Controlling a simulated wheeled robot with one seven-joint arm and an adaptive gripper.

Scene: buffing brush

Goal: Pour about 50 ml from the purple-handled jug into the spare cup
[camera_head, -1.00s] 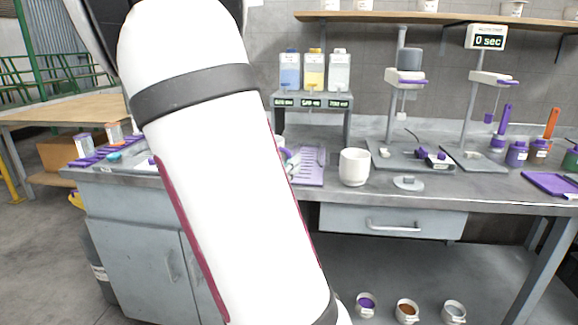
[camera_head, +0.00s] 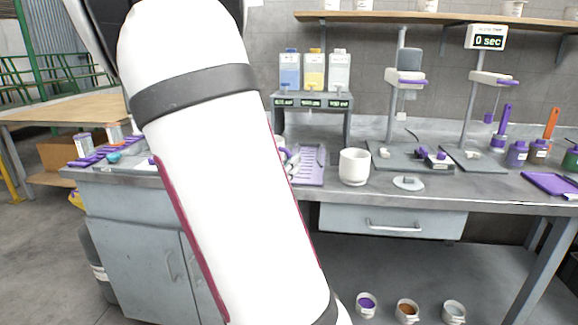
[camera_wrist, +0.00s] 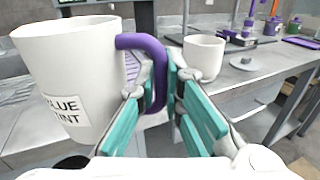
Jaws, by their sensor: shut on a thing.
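The white jug (camera_wrist: 70,80) has a purple handle (camera_wrist: 143,43) and a label that reads in part "BLUE TINT". It stands close on the left of the wrist view, nearly upright. My gripper (camera_wrist: 161,72), with teal fingers, is shut on the handle. The jug's contents are hidden. A plain white cup (camera_wrist: 203,56) stands on the bench beyond the fingers, to the right of the jug and apart from it. This cup also shows in the head view (camera_head: 354,167), near the bench's front edge. My arm hides the jug and gripper there.
A lilac ribbed tray (camera_head: 310,166) lies left of the cup. Behind stands a rack with blue, yellow and clear containers (camera_head: 314,72). Stands with grey bases (camera_head: 408,155) and purple jars (camera_head: 517,153) are to the right. A small round disc (camera_head: 408,183) lies right of the cup.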

